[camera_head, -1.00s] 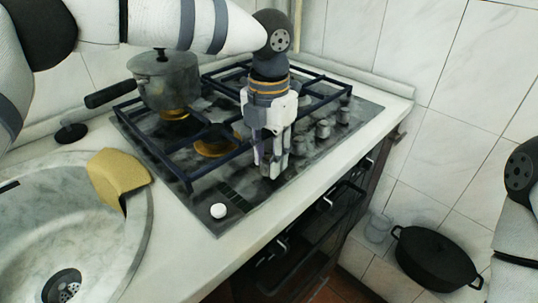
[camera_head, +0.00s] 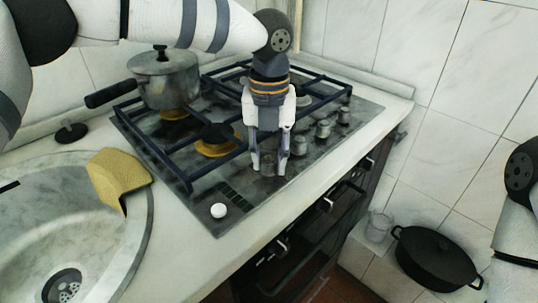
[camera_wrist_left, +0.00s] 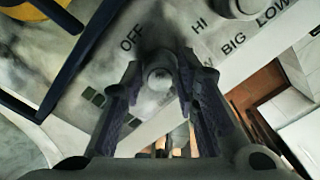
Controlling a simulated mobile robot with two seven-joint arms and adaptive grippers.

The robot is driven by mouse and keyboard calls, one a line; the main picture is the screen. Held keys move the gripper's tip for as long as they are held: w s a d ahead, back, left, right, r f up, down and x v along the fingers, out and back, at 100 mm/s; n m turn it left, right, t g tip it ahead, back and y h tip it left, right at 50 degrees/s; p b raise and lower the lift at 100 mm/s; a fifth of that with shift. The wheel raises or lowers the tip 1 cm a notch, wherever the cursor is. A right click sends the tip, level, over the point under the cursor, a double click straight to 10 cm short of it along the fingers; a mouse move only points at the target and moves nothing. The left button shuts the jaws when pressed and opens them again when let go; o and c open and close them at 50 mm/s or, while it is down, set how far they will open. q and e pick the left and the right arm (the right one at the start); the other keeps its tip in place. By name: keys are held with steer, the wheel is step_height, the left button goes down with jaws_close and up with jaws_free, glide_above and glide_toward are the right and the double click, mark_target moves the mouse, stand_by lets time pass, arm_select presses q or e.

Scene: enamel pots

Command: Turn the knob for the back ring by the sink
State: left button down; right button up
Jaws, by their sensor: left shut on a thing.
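My left gripper (camera_head: 268,170) points straight down at the near corner of the hob (camera_head: 225,190). It is shut on the grey knob (camera_head: 267,164) closest to the sink, with a finger on each side. In the left wrist view the round knob (camera_wrist_left: 158,77) sits between the fingertips, near the printed word OFF. The fingers hide part of the knob, and I cannot tell how far it is turned. The back ring by the sink (camera_head: 174,114) has a steel pot (camera_head: 165,80) over it. My right arm shows at the right edge; its gripper is out of view.
More grey knobs (camera_head: 323,128) stand in a row behind the gripper. The dark pan support (camera_head: 186,176) lies close on its left. A white button (camera_head: 218,210) is nearer the front. A yellow cloth (camera_head: 118,174) hangs by the sink (camera_head: 128,250). A black pot (camera_head: 435,258) stands below right.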

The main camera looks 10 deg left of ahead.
mark_target(269, 158)
stand_by(0.4)
arm_select(q)
steer(key=c, duration=1.2)
jaws_free()
step_height(269, 158, up, 12)
